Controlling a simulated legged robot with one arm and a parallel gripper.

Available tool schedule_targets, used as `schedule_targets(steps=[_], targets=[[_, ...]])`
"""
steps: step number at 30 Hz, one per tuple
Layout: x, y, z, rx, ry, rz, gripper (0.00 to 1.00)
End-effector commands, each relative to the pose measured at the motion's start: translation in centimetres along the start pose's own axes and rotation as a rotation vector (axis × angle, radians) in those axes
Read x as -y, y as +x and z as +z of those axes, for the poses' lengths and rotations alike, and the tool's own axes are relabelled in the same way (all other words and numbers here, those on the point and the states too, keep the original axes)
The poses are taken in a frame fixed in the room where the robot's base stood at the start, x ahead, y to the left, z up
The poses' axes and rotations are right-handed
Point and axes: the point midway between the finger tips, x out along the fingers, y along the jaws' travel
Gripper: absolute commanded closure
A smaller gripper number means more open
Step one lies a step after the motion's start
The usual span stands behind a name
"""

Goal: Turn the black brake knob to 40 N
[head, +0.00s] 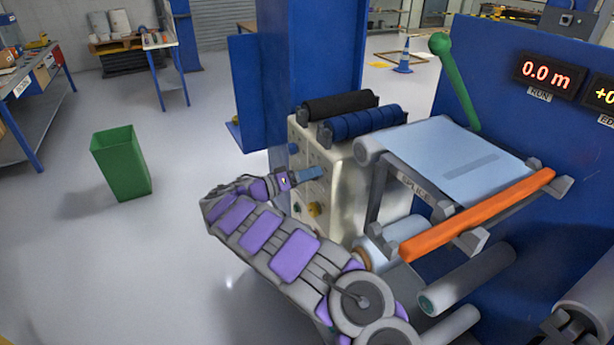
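The cream control box (352,190) stands at the blue column, with its control face turned to the left. My gripper (310,174) is at that face, its blue-grey fingers pointing right towards the panel. I cannot tell whether it touches the panel, or whether the fingers are open or shut. I cannot make out the black brake knob; it may be hidden behind the gripper. The knob's scale and any 40 N mark are not readable. A blue knob (294,148) shows above the gripper, and a yellow knob (314,209) shows below it.
Black (340,106) and blue (365,123) rollers sit on top of the box. The splice table (445,150), with an orange bar (480,214) in front, is to the right. A display (545,74) reads 0.0 m. A green bin (121,162) stands on open floor at left.

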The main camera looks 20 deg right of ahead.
Motion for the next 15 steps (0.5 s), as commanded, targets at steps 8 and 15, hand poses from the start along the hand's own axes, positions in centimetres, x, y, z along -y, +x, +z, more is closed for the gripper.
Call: schedule_targets(steps=[8, 15], targets=[[-0.1, -0.7, -0.1, -0.002, 0.001, 0.0, 0.31], [0.0, -4.9, -0.2, -0.004, 0.0, -0.005, 0.31]])
